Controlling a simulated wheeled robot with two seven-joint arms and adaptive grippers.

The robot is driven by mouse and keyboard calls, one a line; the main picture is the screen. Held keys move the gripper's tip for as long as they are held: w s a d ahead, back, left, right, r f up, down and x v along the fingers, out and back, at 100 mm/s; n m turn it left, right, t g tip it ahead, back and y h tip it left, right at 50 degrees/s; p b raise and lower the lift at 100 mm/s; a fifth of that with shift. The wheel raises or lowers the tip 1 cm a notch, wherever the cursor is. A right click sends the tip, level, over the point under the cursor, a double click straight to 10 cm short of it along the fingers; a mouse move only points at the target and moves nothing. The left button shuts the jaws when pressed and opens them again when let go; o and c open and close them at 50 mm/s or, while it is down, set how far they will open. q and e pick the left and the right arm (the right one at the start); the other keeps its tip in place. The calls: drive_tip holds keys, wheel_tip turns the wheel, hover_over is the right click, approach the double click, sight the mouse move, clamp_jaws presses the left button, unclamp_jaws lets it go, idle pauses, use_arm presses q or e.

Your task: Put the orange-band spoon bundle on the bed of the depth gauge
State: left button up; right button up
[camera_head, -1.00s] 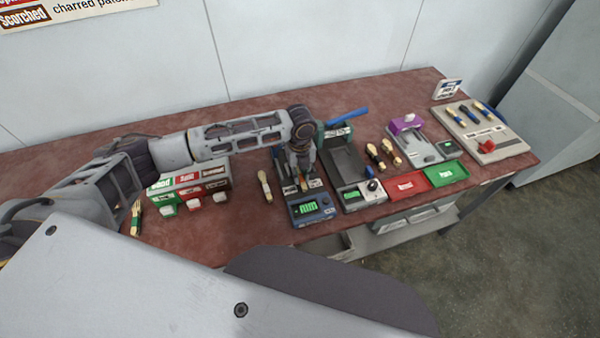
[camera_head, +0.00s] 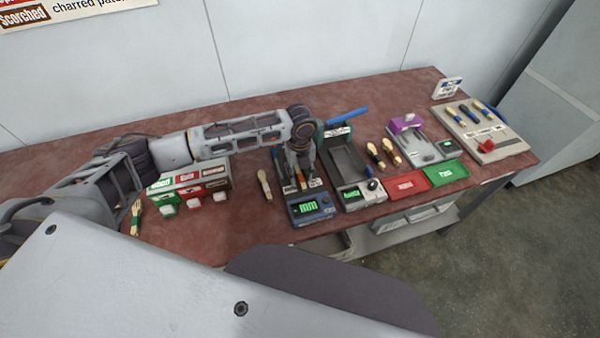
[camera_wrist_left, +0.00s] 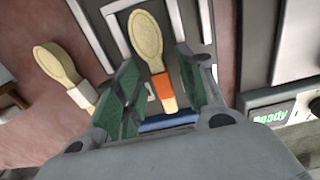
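The orange-band spoon bundle (camera_wrist_left: 162,86) lies on the grey bed of the depth gauge, head pointing away, in the left wrist view. In the head view a bit of its orange band (camera_head: 303,183) shows below my gripper. The depth gauge (camera_head: 312,208) has a blue front and a lit green display. My left gripper (camera_head: 302,178) is low over the bed. In the left wrist view its green-padded fingers (camera_wrist_left: 160,92) stand open on either side of the bundle, with gaps visible beside it. My right gripper is not in view.
A white-band spoon bundle (camera_head: 265,185) lies left of the gauge. A press with a blue lever (camera_head: 347,116) and "Ready" display (camera_wrist_left: 285,115) stands close on the right. Left is a labelled three-part box (camera_head: 188,180); farther right are red (camera_head: 408,185) and green trays (camera_head: 447,174).

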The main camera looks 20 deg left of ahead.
sight(300, 174)
use_arm(q)
drive_tip(key=shift+r, duration=0.5)
wheel_tip(300, 174, up, 11)
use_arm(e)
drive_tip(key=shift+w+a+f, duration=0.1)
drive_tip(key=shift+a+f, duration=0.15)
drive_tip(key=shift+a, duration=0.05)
use_arm(q)
drive_tip(key=shift+a, duration=0.1)
idle(0.4)
